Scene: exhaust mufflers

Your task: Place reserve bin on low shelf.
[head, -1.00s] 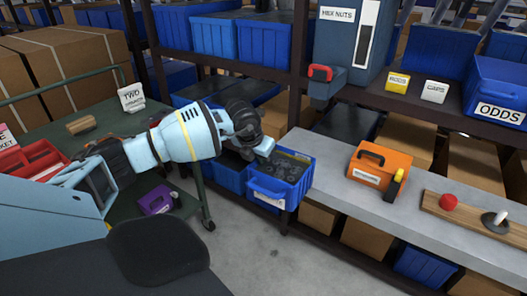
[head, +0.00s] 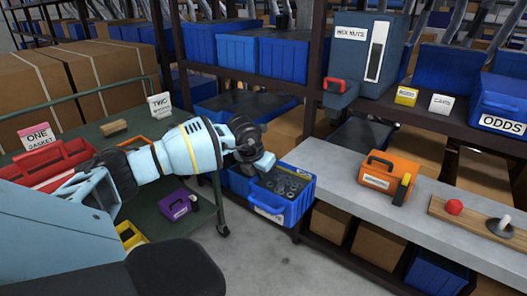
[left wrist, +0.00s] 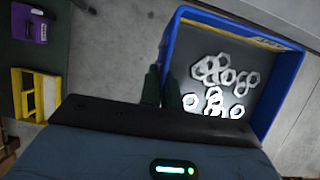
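The reserve bin is a blue open bin (head: 283,197) holding several grey metal nuts, with a white label on its front. My left gripper (head: 264,163) is at the bin's back left rim. In the left wrist view its two fingers (left wrist: 161,88) are close together, one on each side of the bin's left wall. The contact itself is partly hidden. My right gripper is out of view.
An orange case (head: 388,178) and a board with a red knob (head: 453,207) occupy the low shelf's right part. A green cart (head: 150,218) carries red, purple and yellow items. Grey floor is clear below.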

